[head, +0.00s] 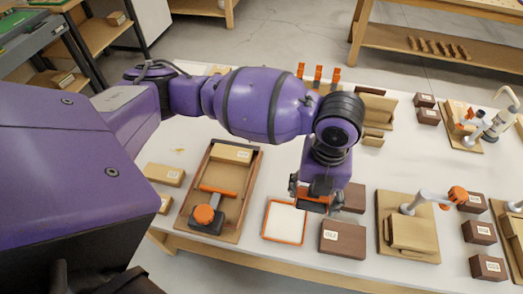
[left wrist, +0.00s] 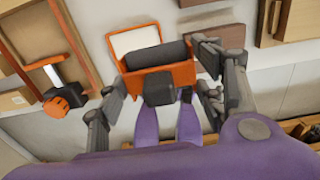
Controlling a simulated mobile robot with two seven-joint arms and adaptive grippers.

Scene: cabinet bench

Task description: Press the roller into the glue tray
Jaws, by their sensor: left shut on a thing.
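The glue tray (head: 283,222) is a shallow white tray with an orange rim on the white bench, near its front edge. It also shows in the left wrist view (left wrist: 135,38), partly covered by the roller. The roller (left wrist: 157,55) has a dark cylinder in an orange frame. My left gripper (head: 318,196) points down and is shut on the roller, just right of the tray in the head view. The orange frame (head: 314,205) shows between its fingers. How far the roller is above the tray or bench cannot be told. My right gripper is not in view.
A wooden tray (head: 248,192) with an orange-knobbed tool stands left of the glue tray. A dark brown labelled block (head: 342,240) is close on the right, with another behind it. A wooden fixture (head: 388,250) stands farther right. Orange upright pieces (head: 318,74) stand at the back.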

